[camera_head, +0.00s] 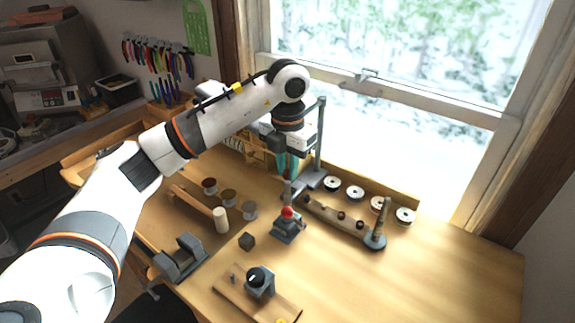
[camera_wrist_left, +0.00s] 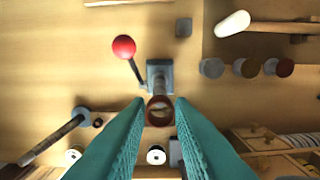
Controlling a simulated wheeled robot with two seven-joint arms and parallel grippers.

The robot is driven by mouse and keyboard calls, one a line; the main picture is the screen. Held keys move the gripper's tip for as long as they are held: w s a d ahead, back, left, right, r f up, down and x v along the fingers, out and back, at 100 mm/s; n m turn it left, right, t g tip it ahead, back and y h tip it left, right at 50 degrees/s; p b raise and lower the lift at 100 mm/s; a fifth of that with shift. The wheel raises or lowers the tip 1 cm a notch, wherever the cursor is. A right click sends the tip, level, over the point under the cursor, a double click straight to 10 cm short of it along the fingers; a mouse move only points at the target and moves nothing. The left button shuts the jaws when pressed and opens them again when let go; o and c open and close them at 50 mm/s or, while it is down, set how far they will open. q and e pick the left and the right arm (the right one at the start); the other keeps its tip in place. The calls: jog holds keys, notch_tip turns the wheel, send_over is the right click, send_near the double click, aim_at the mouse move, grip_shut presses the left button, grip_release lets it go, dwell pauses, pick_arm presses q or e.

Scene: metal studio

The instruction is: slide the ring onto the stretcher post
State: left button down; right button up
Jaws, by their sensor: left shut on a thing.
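My left gripper (camera_head: 287,172) points down over the bench, its teal fingers shut on a small reddish-brown ring (camera_wrist_left: 160,111). In the left wrist view the ring sits between the fingertips, its opening facing the camera. The ring stretcher (camera_head: 288,228) is a grey block with a red-ball lever; it also shows in the left wrist view (camera_wrist_left: 156,70). Its post (camera_wrist_left: 160,86) rises toward the ring and meets its upper edge in the left wrist view. I cannot tell whether the post's tip is inside the ring. My right gripper is not in view.
A grey press (camera_head: 320,150) stands just behind the gripper. A small dark cube (camera_head: 246,241), a mallet (camera_head: 221,219) and a vise (camera_head: 181,258) lie left. The bench's right side is clear.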

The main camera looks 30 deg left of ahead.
aim_at(287, 182)
pick_arm(q)
jog(key=shift+f+b, duration=0.85)
jog(key=shift+f, duration=0.25)
jog(key=shift+f, duration=0.2)
jog(key=shift+s+d+f+b, duration=0.1)
jog(key=shift+s+f+b, duration=0.05)
jog(key=shift+f+b, duration=0.25)
jog(key=shift+w+f, duration=0.15)
jog(key=shift+w, duration=0.05)
jog(key=c, duration=1.2)
grip_release()
jog(key=shift+r, duration=0.2)
notch_tip(287, 182, up, 12)
